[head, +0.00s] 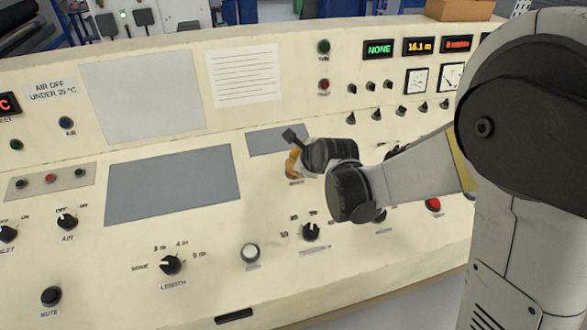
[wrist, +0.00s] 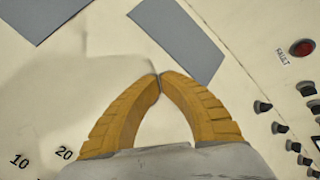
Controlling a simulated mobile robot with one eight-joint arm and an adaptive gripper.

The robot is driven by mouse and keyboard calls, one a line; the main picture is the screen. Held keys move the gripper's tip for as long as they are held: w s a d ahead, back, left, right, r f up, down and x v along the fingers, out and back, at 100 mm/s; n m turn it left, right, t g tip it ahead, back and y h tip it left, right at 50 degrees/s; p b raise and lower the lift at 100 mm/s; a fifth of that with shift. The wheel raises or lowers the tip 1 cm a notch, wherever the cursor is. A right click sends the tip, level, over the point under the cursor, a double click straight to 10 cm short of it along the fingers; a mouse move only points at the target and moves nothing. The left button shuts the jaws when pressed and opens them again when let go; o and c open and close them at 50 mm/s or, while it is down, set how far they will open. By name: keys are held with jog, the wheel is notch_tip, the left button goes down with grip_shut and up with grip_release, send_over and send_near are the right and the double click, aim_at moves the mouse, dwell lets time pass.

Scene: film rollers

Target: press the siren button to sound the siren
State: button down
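My gripper (head: 293,165) is over the middle of the cream control panel, its yellow fingers pointing down at a spot just above a small, hard-to-read label. In the wrist view my gripper (wrist: 159,76) is shut, its two fingertips meeting with nothing visible between them. The siren button cannot be made out in either view; the fingers cover the spot above that label. I cannot tell whether the fingertips touch the panel.
A white button (head: 250,252), a length knob (head: 171,264) and a black mute button (head: 50,296) lie lower left. A red button (head: 433,205) is to the right. Grey plates (head: 172,184) are flat on the panel. Several knobs line the upper right.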

jog(key=shift+s+d+r+p, duration=0.1)
jog(key=shift+s+r+p, duration=0.1)
jog(key=shift+r+p, duration=0.5)
jog(key=shift+s+d+r+p, duration=0.15)
jog(key=shift+r+p, duration=0.4)
jog(key=shift+r, duration=0.35)
jog(key=shift+s+a+r+p, duration=0.1)
jog(key=shift+s+r+p, duration=0.1)
jog(key=shift+r+p, duration=0.5)
jog(key=shift+r, duration=0.1)
